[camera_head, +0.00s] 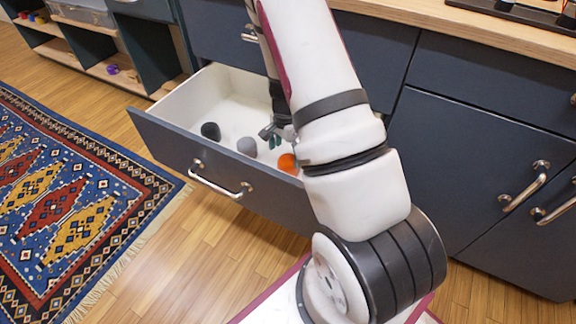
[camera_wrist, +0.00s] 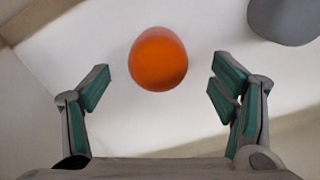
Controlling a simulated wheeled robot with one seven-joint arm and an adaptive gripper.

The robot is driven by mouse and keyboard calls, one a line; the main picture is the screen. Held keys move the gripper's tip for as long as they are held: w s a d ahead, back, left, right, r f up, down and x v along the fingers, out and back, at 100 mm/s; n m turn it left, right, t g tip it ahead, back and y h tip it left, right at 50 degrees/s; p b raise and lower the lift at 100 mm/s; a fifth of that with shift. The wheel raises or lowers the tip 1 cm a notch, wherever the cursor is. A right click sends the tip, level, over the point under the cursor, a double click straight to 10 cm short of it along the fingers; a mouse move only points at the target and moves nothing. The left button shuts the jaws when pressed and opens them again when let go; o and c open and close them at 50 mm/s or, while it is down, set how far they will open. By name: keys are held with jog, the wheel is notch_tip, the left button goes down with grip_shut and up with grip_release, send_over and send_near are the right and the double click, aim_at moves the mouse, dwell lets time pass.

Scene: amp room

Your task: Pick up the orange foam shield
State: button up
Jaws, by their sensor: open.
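The orange foam shield (camera_head: 287,163) lies in the open drawer near its front wall, partly hidden behind my arm in the head view. In the wrist view the orange foam shield (camera_wrist: 158,59) is a rounded orange shape on the white drawer floor. My gripper (camera_wrist: 158,88) is open, with one green-padded finger to each side of the view. The orange foam shield shows between and a little beyond the fingertips, and no contact shows. In the head view my gripper (camera_head: 277,132) is inside the drawer, mostly hidden by my arm.
The open drawer (camera_head: 225,178) also holds a grey foam piece (camera_head: 247,146), seen in the wrist view (camera_wrist: 285,18), and a black one (camera_head: 210,131). The drawer walls stand close around my gripper. Dark cabinets (camera_head: 480,160) are at right. A patterned rug (camera_head: 70,190) lies at left.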

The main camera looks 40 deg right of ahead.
aim_at(286, 160)
notch_tip(286, 160, down, 4)
jog(key=shift+s+f+b, duration=0.1)
jog(key=shift+b, duration=0.9)
jog(key=c, duration=0.8)
jog(key=shift+c, duration=0.2)
notch_tip(286, 160, up, 10)
jog(key=p, duration=0.4)
jog(key=shift+p, duration=0.3)
